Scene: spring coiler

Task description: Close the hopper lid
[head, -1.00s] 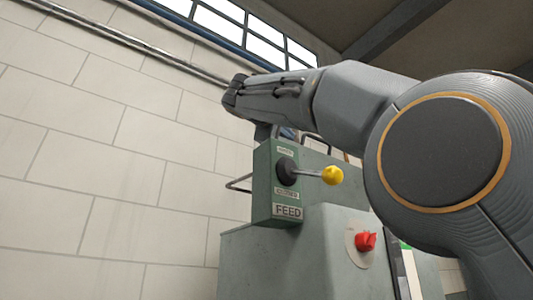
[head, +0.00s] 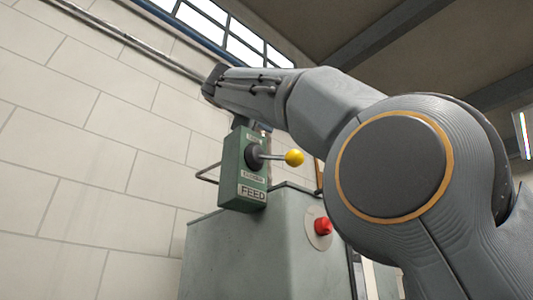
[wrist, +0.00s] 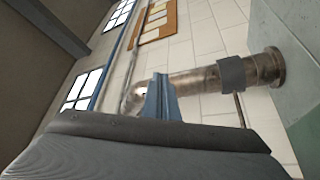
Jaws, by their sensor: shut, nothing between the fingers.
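The spring coiler's grey-green cabinet (head: 235,255) stands at lower centre in the head view. A green FEED box (head: 240,180) with a yellow-knobbed lever (head: 293,158) is at its upper left corner. I cannot make out the hopper or its lid in either view. My arm reaches across the head view to the upper left, its end above the FEED box. In the wrist view, what look like my gripper's blue fingers (wrist: 161,82) are together and hold nothing, in front of a brown metal pipe (wrist: 205,80); whether they touch it is unclear.
A red button (head: 323,226) is on the cabinet's front. The pipe has a grey collar (wrist: 231,74) and meets a grey-green surface (wrist: 290,60) at right. A pale block wall (head: 90,130) is behind; windows (head: 215,30) are above.

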